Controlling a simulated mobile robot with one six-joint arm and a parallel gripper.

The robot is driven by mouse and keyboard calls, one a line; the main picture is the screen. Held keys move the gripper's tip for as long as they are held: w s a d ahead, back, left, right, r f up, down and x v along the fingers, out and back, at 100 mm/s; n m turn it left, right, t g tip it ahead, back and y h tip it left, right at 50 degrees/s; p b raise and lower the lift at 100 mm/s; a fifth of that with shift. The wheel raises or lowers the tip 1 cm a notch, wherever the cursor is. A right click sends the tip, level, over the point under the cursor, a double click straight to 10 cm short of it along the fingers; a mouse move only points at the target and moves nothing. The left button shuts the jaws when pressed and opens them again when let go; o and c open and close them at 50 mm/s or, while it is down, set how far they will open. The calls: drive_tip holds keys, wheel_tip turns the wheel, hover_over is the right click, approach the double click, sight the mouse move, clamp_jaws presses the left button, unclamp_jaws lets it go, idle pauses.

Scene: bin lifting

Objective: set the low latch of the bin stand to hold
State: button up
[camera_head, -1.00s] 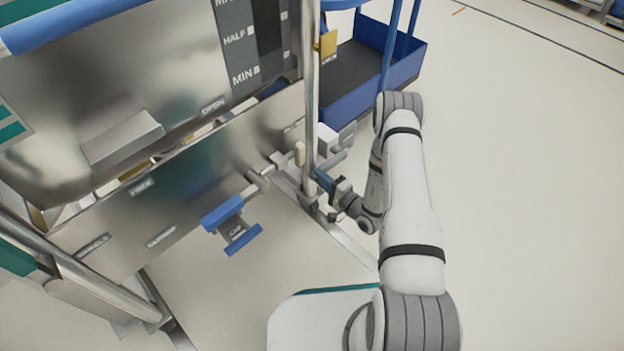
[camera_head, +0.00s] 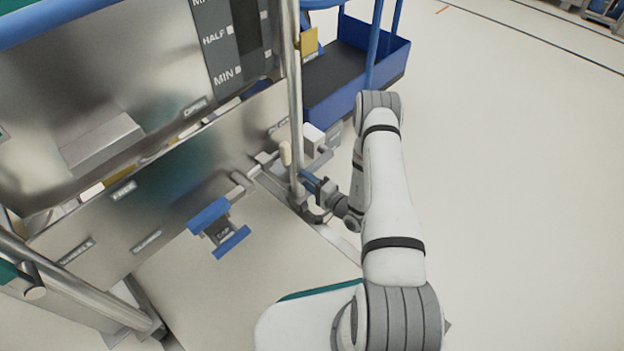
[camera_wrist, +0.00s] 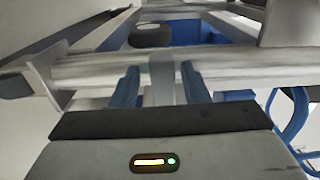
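The bin stand is a steel frame with a large panel (camera_head: 150,190) and an upright pole (camera_head: 296,90). At the pole's foot are bars, a white block (camera_head: 313,139) and a beige knob (camera_head: 285,153). My gripper (camera_head: 312,183) is low, just right of the pole's foot. In the wrist view, the two blue fingers of my gripper (camera_wrist: 162,75) stand apart, one on each side of a narrow grey tab (camera_wrist: 162,85) in front of a steel bar (camera_wrist: 95,70). Gaps show beside the tab. I cannot tell for certain which part is the low latch or its setting.
A blue cart tray (camera_head: 385,70) stands behind the pole. The floor (camera_head: 520,200) to the right is clear.

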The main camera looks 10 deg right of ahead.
drive_tip(key=shift+o, duration=0.3)
drive_tip(key=p+v, duration=0.2)
drive_tip(key=v, duration=0.6)
drive_tip(key=shift+p, duration=0.3)
